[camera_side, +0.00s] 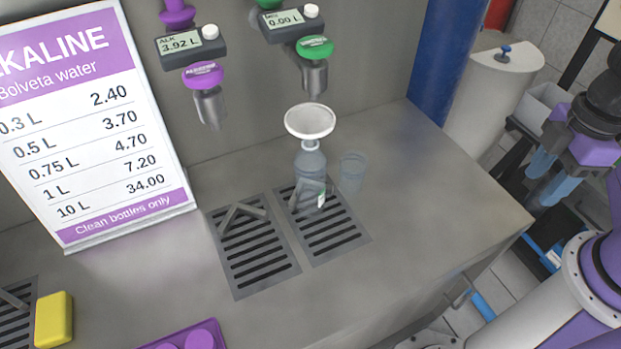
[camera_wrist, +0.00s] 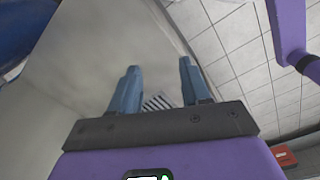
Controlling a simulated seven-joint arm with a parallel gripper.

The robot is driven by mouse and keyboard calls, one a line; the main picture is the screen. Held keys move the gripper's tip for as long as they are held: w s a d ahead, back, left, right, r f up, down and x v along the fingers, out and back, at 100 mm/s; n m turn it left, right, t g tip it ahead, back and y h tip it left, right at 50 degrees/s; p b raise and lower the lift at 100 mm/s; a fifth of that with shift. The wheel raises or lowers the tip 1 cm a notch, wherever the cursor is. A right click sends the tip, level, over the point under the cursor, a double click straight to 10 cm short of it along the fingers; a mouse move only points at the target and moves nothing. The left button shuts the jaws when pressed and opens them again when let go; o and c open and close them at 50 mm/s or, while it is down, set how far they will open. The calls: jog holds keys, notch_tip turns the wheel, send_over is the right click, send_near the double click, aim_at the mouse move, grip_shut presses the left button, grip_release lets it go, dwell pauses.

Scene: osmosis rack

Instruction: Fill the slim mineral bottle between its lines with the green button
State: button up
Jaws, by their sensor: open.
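The slim mineral bottle (camera_side: 311,164) is a clear grey-blue bottle standing upright on the right drain grate, with a small green-and-white label low on it. A white funnel (camera_side: 310,121) sits in its mouth. The green button (camera_side: 315,47) is on the wall above, over a metal spout (camera_side: 314,80) that points down at the funnel. The display (camera_side: 285,20) beside it reads 0.00 L. The bottle's lines and any water level are too small to tell. My gripper (camera_side: 545,182) is open and empty, off the counter's right side; its blue fingers also show in the wrist view (camera_wrist: 160,82).
A clear cup (camera_side: 353,171) stands just right of the bottle. A purple button (camera_side: 203,75) with a 3.92 L display (camera_side: 181,42) is to the left. A price sign (camera_side: 85,120) and yellow sponge (camera_side: 54,319) are at left. The counter's right part (camera_side: 440,190) is clear.

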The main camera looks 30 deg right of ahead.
grip_shut()
jog(key=w+a+r+m+t, duration=0.1)
jog(key=w+a+r+m, duration=0.5)
jog(key=w+a+r, duration=0.6)
jog(key=w+a+r+m+t, duration=0.2)
jog(key=w+a+r+m, duration=0.4)
jog(key=w+a+r, duration=0.6)
jog(key=shift+a+r+m, duration=0.3)
jog(key=shift+a+r, duration=0.25)
jog(key=shift+r, duration=2.45)
